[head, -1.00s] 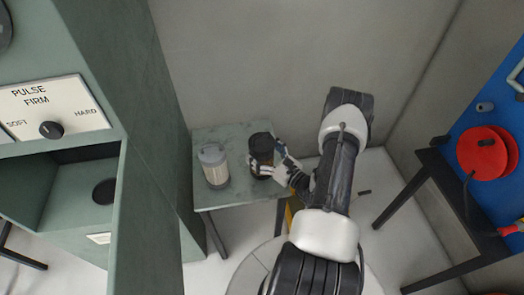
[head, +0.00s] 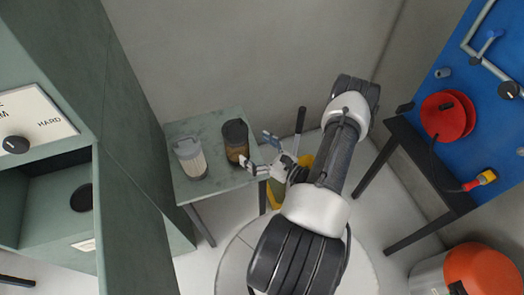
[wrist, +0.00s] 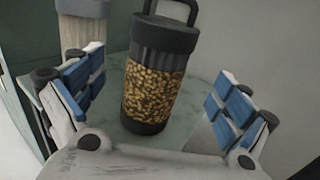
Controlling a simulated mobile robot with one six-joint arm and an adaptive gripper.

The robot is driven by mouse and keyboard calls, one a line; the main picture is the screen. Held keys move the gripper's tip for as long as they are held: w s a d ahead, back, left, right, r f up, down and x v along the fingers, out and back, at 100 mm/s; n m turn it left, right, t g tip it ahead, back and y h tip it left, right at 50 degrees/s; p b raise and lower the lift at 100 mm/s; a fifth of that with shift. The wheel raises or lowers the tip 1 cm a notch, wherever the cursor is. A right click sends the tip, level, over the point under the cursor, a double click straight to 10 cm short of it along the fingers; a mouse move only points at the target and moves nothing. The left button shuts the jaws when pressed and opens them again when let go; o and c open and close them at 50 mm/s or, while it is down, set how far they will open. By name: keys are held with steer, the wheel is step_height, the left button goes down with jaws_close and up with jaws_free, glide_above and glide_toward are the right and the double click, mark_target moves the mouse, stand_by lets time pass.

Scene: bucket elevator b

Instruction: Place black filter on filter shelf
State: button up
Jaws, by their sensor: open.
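The black filter (head: 235,142) stands upright on a small green table near its right edge. In the wrist view the black filter (wrist: 155,75) has a dark lid with a loop handle and a clear body filled with golden grains. My gripper (head: 258,152) is open just right of the filter and apart from it. In the wrist view my gripper's blue-padded fingers (wrist: 156,97) spread to either side, with the filter beyond and between them. I cannot tell which surface is the filter shelf.
A grey-lidded white filter (head: 189,158) stands left of the black one on the green table (head: 207,185). A green cabinet with a dial (head: 15,145) and an open recess (head: 50,205) is at the left. A blue panel (head: 470,80), dark bench and red reel (head: 447,116) are at the right.

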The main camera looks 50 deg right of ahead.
steer(key=w+a+r+n+g+y, duration=0.2)
steer(key=a+r+n+g+y, duration=0.95)
steer(key=a+r+n, duration=0.65)
steer(key=s+a+r+n+g+h, duration=0.4)
steer(key=s+a+r+n+g, duration=0.3)
steer(key=a, duration=0.3)
steer(key=s+r+n+t+h, duration=0.5)
steer(key=r+n+h, duration=0.3)
steer(key=n, duration=0.2)
steer(key=shift+s+r+n, duration=0.2)
steer(key=shift+s+n, duration=0.1)
steer(key=shift+s, duration=0.4)
steer(key=shift+d, duration=0.1)
